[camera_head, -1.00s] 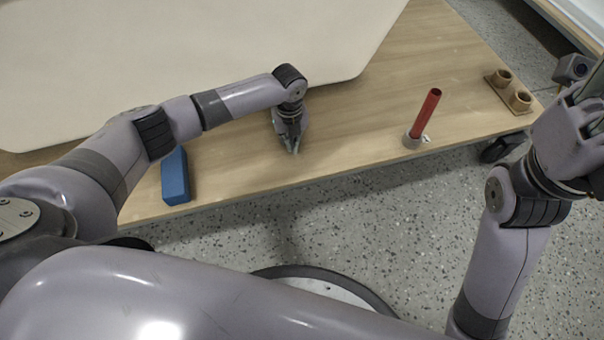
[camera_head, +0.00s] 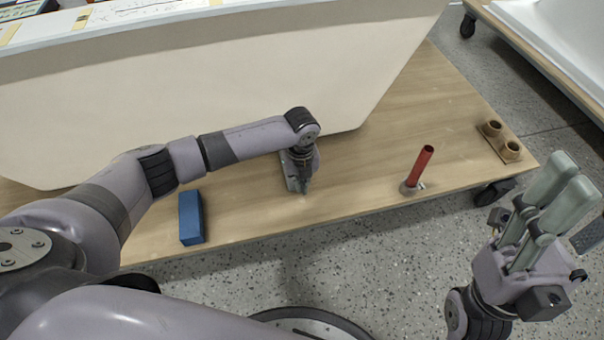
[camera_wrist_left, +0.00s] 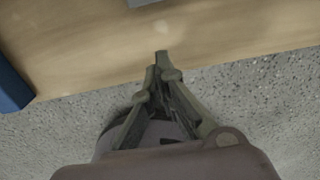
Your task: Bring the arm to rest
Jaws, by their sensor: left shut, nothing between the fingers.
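My left gripper (camera_head: 304,188) points down over the wooden table top near its front edge, between the blue block and the red tube. Its fingers meet at the tips in the left wrist view (camera_wrist_left: 161,62), shut with nothing between them. My right gripper (camera_head: 566,182) is raised at the right, beyond the table's front edge and over the floor. Its two pale fingers point up and stand apart, with nothing seen between them.
A blue block (camera_head: 190,218) lies left of my left gripper; it also shows in the wrist view (camera_wrist_left: 8,88). A red tube (camera_head: 419,168) stands in a ring on the table (camera_head: 375,188). A wooden holder (camera_head: 501,143) sits farther right. A large cream tub shell (camera_head: 200,105) fills the back.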

